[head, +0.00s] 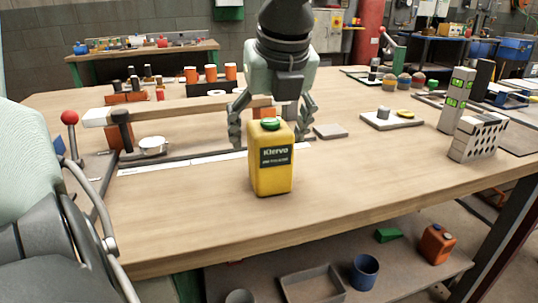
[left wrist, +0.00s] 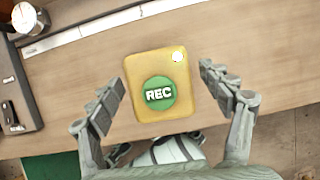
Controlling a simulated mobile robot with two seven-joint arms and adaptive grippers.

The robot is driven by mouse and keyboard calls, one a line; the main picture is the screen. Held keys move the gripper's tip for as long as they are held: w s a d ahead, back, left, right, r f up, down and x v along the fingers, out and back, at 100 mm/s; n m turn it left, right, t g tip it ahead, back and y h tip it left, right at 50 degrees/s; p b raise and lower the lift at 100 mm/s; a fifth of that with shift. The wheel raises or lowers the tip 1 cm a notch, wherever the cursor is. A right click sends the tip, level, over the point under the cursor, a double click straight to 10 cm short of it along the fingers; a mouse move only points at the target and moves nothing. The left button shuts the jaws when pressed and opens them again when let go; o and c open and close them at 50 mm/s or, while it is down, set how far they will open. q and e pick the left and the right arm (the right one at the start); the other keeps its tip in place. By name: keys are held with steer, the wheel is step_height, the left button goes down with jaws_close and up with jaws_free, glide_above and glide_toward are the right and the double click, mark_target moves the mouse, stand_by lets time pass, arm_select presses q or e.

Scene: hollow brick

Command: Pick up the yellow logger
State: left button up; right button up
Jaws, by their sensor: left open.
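The yellow logger (head: 270,175) stands upright on the workbench, with a dark label on its front and a green button on top. The left wrist view shows its top (left wrist: 178,90) from above, with a green REC button and a small white spot. My left gripper (head: 271,135) points down over it, open, with one finger on each side of the logger's top. In the left wrist view the fingers (left wrist: 162,85) flank the logger with a visible gap on both sides. My right gripper is not in view.
A flat grey plate (head: 330,131) lies right of the gripper. A perforated block (head: 478,138) stands at the right. The bench (head: 370,185) right of the logger is clear.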

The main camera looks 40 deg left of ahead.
arm_select(q)
steer(key=x, duration=0.4)
steer(key=shift+d+f, duration=0.1)
steer(key=shift+f, duration=0.15)
steer(key=shift+c, duration=0.3)
steer(key=shift+r, duration=0.1)
steer(key=c, duration=1.5)
